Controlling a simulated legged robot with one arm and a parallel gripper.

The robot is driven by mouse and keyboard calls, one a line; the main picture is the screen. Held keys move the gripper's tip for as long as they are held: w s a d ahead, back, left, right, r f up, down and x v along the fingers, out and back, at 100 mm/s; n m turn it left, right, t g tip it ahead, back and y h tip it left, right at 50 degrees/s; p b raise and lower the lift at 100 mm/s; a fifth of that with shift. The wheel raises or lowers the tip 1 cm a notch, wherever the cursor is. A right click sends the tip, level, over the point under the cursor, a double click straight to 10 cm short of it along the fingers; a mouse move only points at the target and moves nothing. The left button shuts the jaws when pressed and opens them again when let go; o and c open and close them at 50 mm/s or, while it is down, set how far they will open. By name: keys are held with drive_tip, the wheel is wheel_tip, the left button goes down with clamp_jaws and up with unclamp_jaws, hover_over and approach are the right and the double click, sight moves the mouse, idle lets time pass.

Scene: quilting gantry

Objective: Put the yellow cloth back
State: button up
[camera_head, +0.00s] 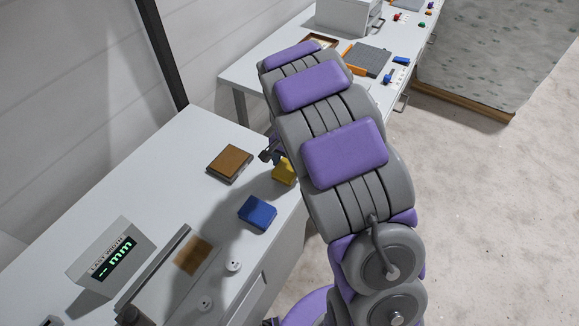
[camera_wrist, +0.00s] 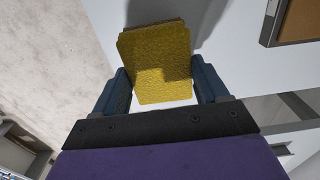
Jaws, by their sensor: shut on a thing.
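The yellow cloth (camera_wrist: 157,55) is a folded, textured block between the two blue-grey fingers of my gripper (camera_wrist: 162,88) in the wrist view. In the head view the cloth (camera_head: 284,171) shows at the near table's right edge, partly hidden by my arm. My gripper (camera_head: 270,150) is shut on it, mostly hidden in the head view. A blue cloth (camera_head: 258,212) lies on the table in front of the yellow one. I cannot tell whether the yellow cloth touches the table.
A brown-topped tray (camera_head: 230,163) lies left of the yellow cloth. A display box (camera_head: 111,258), a metal rail and round white knobs (camera_head: 233,265) stand on the near table (camera_head: 130,195). A second table (camera_head: 255,72) beyond holds a grey box and small coloured items.

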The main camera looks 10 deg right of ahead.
sight(289, 166)
drive_tip(key=shift+a+f, duration=0.3)
drive_tip(key=shift+f, duration=0.35)
drive_tip(key=shift+d, duration=0.35)
drive_tip(key=o, duration=0.6)
drive_tip(key=shift+d, duration=0.4)
drive_tip(key=o, duration=0.3)
drive_tip(key=shift+o, duration=0.2)
drive_tip(key=shift+a+r, duration=0.1)
drive_tip(key=shift+a, duration=0.5)
drive_tip(key=shift+d+r, duration=0.15)
drive_tip(key=shift+r, duration=0.15)
wheel_tip(289, 166, up, 11)
drive_tip(key=p, duration=0.3)
drive_tip(key=shift+d+r, duration=0.15)
drive_tip(key=shift+r, duration=0.05)
